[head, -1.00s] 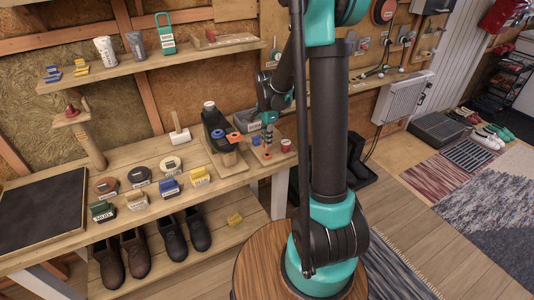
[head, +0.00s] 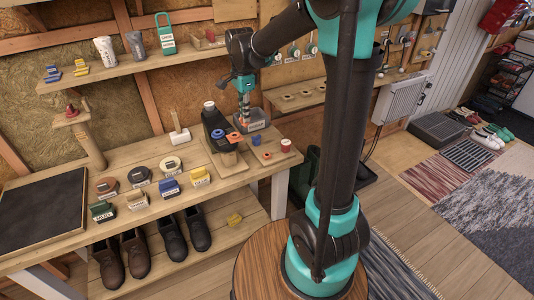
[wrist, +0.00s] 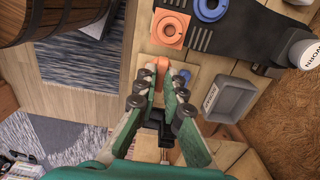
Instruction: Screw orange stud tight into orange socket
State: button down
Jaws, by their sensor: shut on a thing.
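In the wrist view the stud (wrist: 162,64) shows between the two fingertips (wrist: 160,78). The orange socket (head: 235,138) sits on the dark fixture at the bench's right part, below and slightly left of the gripper. In the wrist view the socket (wrist: 170,28) is a square block with a round hole, apart from the stud. The stud's lower end is too small to make out.
A blue ring-shaped socket (wrist: 210,8) is beside the orange one. A small board (head: 274,155) holds a blue piece (head: 256,140) and a red-and-white piece (head: 286,145). A shelf (head: 165,62) runs above the bench.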

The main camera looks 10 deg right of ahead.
jog(key=a+r, duration=0.4)
jog(key=shift+s+a+r, duration=0.15)
jog(key=shift+s+r, duration=0.2)
jog(key=shift+s, duration=0.05)
jog(key=shift+f, duration=0.15)
jog(key=shift+f, duration=2.8)
jog(key=shift+f, duration=1.2)
jog(key=c, duration=1.6)
grip_release()
jog(key=shift+o, duration=0.2)
notch_tip(320, 180, up, 12)
